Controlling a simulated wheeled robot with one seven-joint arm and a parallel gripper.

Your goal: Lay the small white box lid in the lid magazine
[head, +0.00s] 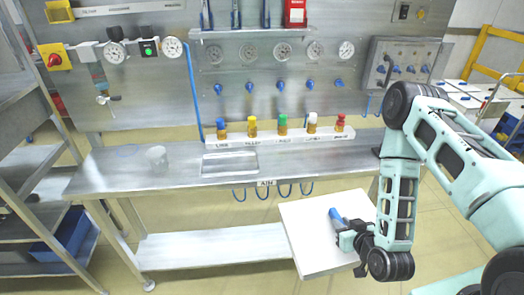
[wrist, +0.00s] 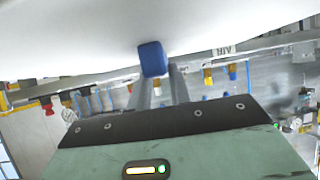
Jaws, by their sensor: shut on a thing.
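A flat white slab (head: 312,222), which I take to be the white box lid, is in front of the bench in the head view, tilted toward the camera. A blue handle (head: 338,217) stands on it. My gripper (head: 350,236) is at this handle and shut on it. In the wrist view the blue handle (wrist: 152,58) sits between the fingertips, and the lid's white face (wrist: 70,35) fills the top. I cannot pick out the lid magazine with certainty in either view.
A shelf unit (head: 35,195) stands at left. Much of the bench top is bare.

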